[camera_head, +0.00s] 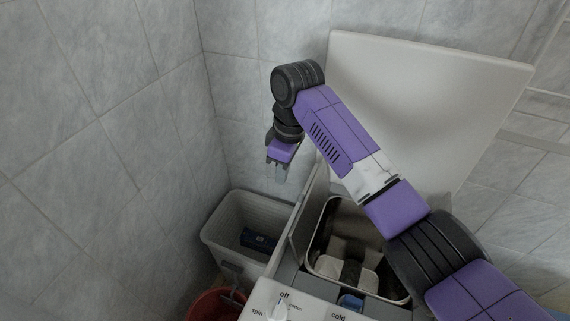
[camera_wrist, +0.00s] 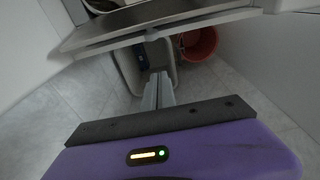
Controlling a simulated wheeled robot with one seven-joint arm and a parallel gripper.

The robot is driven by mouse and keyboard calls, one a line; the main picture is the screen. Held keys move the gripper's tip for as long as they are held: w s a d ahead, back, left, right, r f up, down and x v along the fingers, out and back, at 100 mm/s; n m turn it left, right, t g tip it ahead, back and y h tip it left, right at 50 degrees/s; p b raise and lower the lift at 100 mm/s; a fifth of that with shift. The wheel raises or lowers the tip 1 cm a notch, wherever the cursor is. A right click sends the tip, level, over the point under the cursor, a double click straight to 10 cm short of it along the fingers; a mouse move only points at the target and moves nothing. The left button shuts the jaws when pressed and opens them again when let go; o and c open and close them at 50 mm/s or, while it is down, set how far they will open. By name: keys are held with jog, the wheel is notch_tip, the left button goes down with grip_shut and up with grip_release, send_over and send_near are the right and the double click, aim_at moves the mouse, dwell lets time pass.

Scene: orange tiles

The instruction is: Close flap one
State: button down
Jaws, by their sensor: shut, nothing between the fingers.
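A top-loading washing machine stands at the lower right, with its large white lid (camera_head: 440,90) raised against the wall. A thin grey flap (camera_head: 302,222) stands upright along the left side of the machine's opening (camera_head: 318,262); I take it as flap one, though its label is not visible. In the wrist view a grey panel edge (camera_wrist: 160,31), probably this flap, crosses the top. My gripper (camera_head: 277,176) points down, left of the flap and above the basket, apart from it. In the wrist view its fingers (camera_wrist: 158,82) are together and empty.
A white laundry basket (camera_head: 222,240) with a dark blue box (camera_head: 258,240) stands left of the machine. A red bucket (camera_head: 208,306) is in front of it and also shows in the wrist view (camera_wrist: 201,43). Tiled walls close in behind and left.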

aim_at(308, 208)
jog(key=shift+s+d+f+p, duration=0.3)
jog(key=shift+d+f, duration=0.2)
jog(key=shift+f, duration=0.2)
jog(key=shift+s+d+f+p, duration=0.15)
jog(key=shift+d+f+p, duration=0.25)
jog(key=shift+f, duration=0.35)
jog(key=shift+s+d+f+p, duration=0.25)
jog(key=shift+d+f, duration=0.3)
jog(key=shift+f, duration=0.15)
jog(key=shift+d, duration=0.1)
